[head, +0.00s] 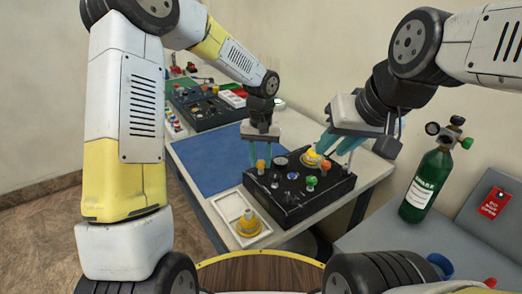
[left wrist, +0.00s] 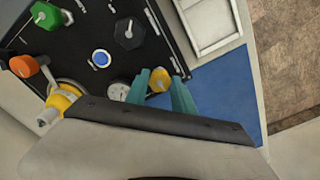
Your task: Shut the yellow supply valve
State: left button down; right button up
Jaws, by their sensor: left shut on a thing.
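The black valve panel (head: 300,200) sits on the white table, with several coloured knobs on top. A yellow knob (head: 260,165) is at its back left corner and also shows in the left wrist view (left wrist: 159,80). My left gripper (head: 262,153) points down at this corner. In the left wrist view its teal fingers (left wrist: 160,92) stand on either side of the yellow knob, shut on it. A larger yellow fitting (head: 311,157) is at the panel's back, also in the left wrist view (left wrist: 62,100). My right gripper (head: 334,147) is beside it, its fingers spread apart.
A blue mat (head: 212,160) is clear to the left. A green cylinder (head: 424,182) and red tag (head: 494,203) are at right. Another dark panel (head: 205,108) is further back.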

pick_arm(q)
jog(key=m, duration=0.4)
jog(key=shift+m, duration=0.3)
jog(key=m, duration=0.4)
jog(key=shift+w+m, duration=0.1)
jog(key=shift+m, duration=0.2)
jog(key=m, duration=0.4)
jog(key=shift+m, duration=2.6)
jog(key=shift+w, duration=0.1)
jog(key=c, duration=1.1)
grip_release()
jog(key=shift+o, duration=0.2)
